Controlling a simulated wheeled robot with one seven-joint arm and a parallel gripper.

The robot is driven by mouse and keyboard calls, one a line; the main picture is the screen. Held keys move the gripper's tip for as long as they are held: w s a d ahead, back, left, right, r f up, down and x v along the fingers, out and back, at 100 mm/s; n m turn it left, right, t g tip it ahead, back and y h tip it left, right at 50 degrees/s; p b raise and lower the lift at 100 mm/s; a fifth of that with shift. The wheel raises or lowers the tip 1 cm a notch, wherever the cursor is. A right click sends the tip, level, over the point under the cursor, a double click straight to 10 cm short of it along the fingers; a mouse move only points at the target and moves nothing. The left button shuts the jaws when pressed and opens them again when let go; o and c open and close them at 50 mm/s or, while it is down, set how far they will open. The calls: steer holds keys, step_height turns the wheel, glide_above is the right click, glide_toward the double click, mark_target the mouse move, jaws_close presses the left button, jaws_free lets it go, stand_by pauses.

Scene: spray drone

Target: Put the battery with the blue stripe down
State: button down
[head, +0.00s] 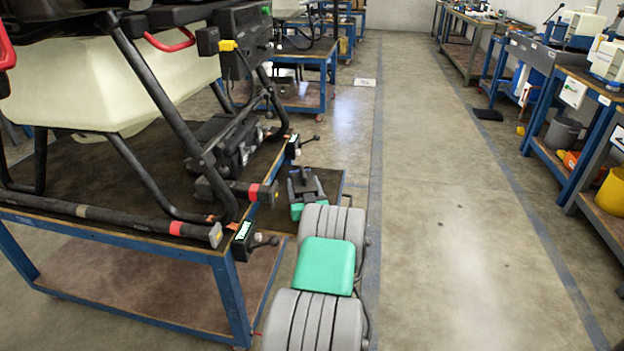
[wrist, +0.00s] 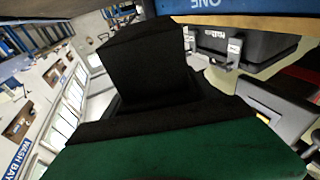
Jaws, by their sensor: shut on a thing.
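My gripper (head: 304,183) shows in the head view as a dark shape beyond my teal and grey arm links, beside the right edge of the blue-framed drone table (head: 110,245). It is over or in front of a dark flat surface (head: 331,184); I cannot tell the gap. In the wrist view a large black block shape (wrist: 150,65) stands above my green wrist part, and the jaws are shut on a dark thing there. Jaws and held thing are hard to tell apart. No blue stripe shows, so I cannot confirm the battery.
The spray drone with its pale tank (head: 100,85) and black legs stands on the table. A black latched case (wrist: 250,50) is at the upper right of the wrist view. Workbenches (head: 575,105) line the right wall. The floor aisle (head: 440,190) is clear.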

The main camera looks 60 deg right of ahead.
steer(key=shift+w+a+f+b, duration=0.15)
steer(key=shift+f+b, duration=0.1)
steer(key=shift+f, duration=0.55)
steer(key=shift+w+d+f+b, duration=0.1)
steer(key=shift+f+b, duration=0.1)
steer(key=shift+f, duration=0.6)
steer(key=shift+a+f+b, duration=0.1)
steer(key=shift+f+b, duration=0.1)
steer(key=shift+b, duration=0.1)
steer(key=shift+c, duration=1.2)
jaws_free()
steer(key=shift+f, duration=0.2)
steer(key=shift+r+p, duration=0.25)
steer(key=shift+p, duration=0.1)
steer(key=b+v, duration=0.1)
steer(key=v, duration=1)
steer(key=shift+s+a+f+b, duration=0.15)
steer(key=shift+s+a+b, duration=0.1)
steer(key=shift+s+b, duration=0.05)
steer(key=shift+s+a, duration=0.1)
steer(key=shift+a, duration=0.05)
